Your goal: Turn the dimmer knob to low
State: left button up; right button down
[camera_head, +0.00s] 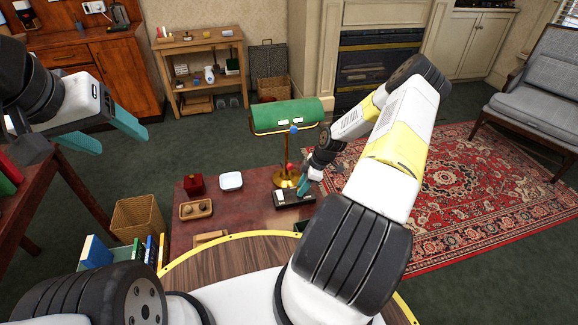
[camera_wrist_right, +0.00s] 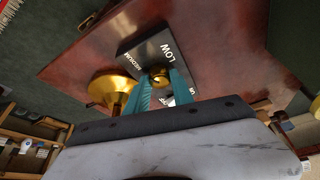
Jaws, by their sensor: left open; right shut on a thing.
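The dimmer (camera_head: 283,202) is a dark box on the red-brown table, beside the brass base of the green-shaded lamp (camera_head: 286,115). In the right wrist view its top (camera_wrist_right: 165,48) carries the words LOW and MEDIUM, plus labels partly hidden by my fingers. My right gripper (camera_head: 303,187) reaches down to the box. In the right wrist view its teal fingers (camera_wrist_right: 158,86) are shut on the round brass knob (camera_wrist_right: 158,71). Which label the knob points at cannot be told. My left gripper (camera_head: 123,142) is open and empty, high at the left, away from the table.
On the table (camera_head: 240,213) are a white dish (camera_head: 231,180), a red box (camera_head: 194,184) and a wooden tray (camera_head: 197,209). The lamp stands close to my right gripper. A wicker basket (camera_head: 136,217) and books (camera_head: 95,252) are to the left.

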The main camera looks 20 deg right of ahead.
jog(key=shift+m, duration=0.3)
jog(key=m+t+h, duration=0.1)
jog(key=m, duration=0.2)
jog(key=shift+s+a+m, duration=0.1)
jog(key=shift+m, duration=0.3)
jog(key=m+t+h, duration=0.1)
jog(key=m, duration=0.2)
jog(key=shift+a+m+t, duration=0.1)
jog(key=shift+m+t, duration=0.2)
jog(key=m+h, duration=0.1)
jog(key=m, duration=0.3)
jog(key=shift+a+t+h, duration=0.1)
jog(key=shift+t+h, duration=0.2)
jog(key=shift+h, duration=0.1)
jog(key=shift+m+h, duration=0.6)
jog(key=shift+m, duration=1.1)
jog(key=c, duration=1.1)
grip_release()
jog(key=shift+s, duration=0.1)
